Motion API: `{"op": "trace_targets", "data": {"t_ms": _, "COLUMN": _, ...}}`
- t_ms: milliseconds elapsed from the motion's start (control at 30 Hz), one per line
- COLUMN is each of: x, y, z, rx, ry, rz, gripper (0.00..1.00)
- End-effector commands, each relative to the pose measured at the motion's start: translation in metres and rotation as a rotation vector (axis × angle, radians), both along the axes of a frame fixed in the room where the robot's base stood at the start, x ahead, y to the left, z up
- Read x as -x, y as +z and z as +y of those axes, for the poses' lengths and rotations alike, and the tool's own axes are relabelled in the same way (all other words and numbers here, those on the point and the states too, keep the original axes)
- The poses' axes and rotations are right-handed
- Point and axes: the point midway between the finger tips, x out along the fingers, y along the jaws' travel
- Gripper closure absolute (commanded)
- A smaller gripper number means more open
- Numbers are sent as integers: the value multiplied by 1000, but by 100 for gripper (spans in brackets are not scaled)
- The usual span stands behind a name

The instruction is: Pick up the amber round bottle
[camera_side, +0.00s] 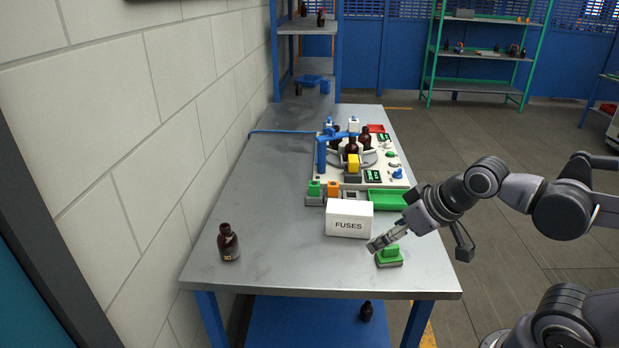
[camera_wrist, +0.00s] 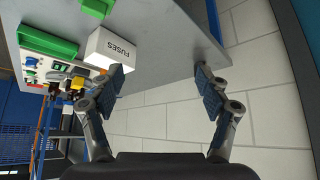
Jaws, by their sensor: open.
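An amber round bottle (camera_side: 228,243) stands upright near the left front corner of the grey table (camera_side: 260,190). More dark amber bottles stand on the machine, one of them here (camera_side: 365,138), and another bottle (camera_side: 366,311) is on the blue lower shelf. My gripper (camera_side: 375,247) is above the table's right side, beside the white FUSES box (camera_side: 349,219) and well to the right of the front bottle. In the wrist view my gripper (camera_wrist: 166,87) has its fingers spread wide with nothing between them. I cannot make out the front bottle in the wrist view.
A green block (camera_side: 389,257) sits on the table just below my gripper. The white FUSES box also shows in the wrist view (camera_wrist: 112,48). A machine (camera_side: 400,165) with a green tray (camera_side: 388,199) stands behind it. A block wall (camera_side: 110,130) runs along the left. The table's left-middle is clear.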

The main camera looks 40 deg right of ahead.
Motion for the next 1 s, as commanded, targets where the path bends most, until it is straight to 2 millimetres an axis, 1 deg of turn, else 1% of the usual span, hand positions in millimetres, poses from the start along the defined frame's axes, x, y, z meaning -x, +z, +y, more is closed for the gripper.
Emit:
{"op": "trace_targets", "data": {"t_ms": 233, "x": -2, "y": 2, "z": 1, "rx": -1, "ry": 0, "rz": 2, "gripper": 24}}
{"op": "trace_targets", "data": {"t_ms": 367, "x": -17, "y": 13, "z": 4, "rx": -7, "ry": -6, "rz": 15, "gripper": 24}}
{"op": "trace_targets", "data": {"t_ms": 467, "x": -39, "y": 27, "z": 10, "rx": -15, "ry": -19, "rz": 34, "gripper": 24}}
{"op": "trace_targets", "data": {"t_ms": 600, "x": -75, "y": 43, "z": 20, "rx": -26, "ry": -40, "rz": 64, "gripper": 24}}
{"op": "trace_targets", "data": {"t_ms": 700, "x": -103, "y": 50, "z": 29, "rx": -31, "ry": -57, "rz": 84, "gripper": 24}}
{"op": "trace_targets", "data": {"t_ms": 833, "x": -139, "y": 54, "z": 44, "rx": -37, "ry": -81, "rz": 109, "gripper": 24}}
{"op": "trace_targets", "data": {"t_ms": 1000, "x": -187, "y": 50, "z": 66, "rx": -41, "ry": -114, "rz": 140, "gripper": 24}}
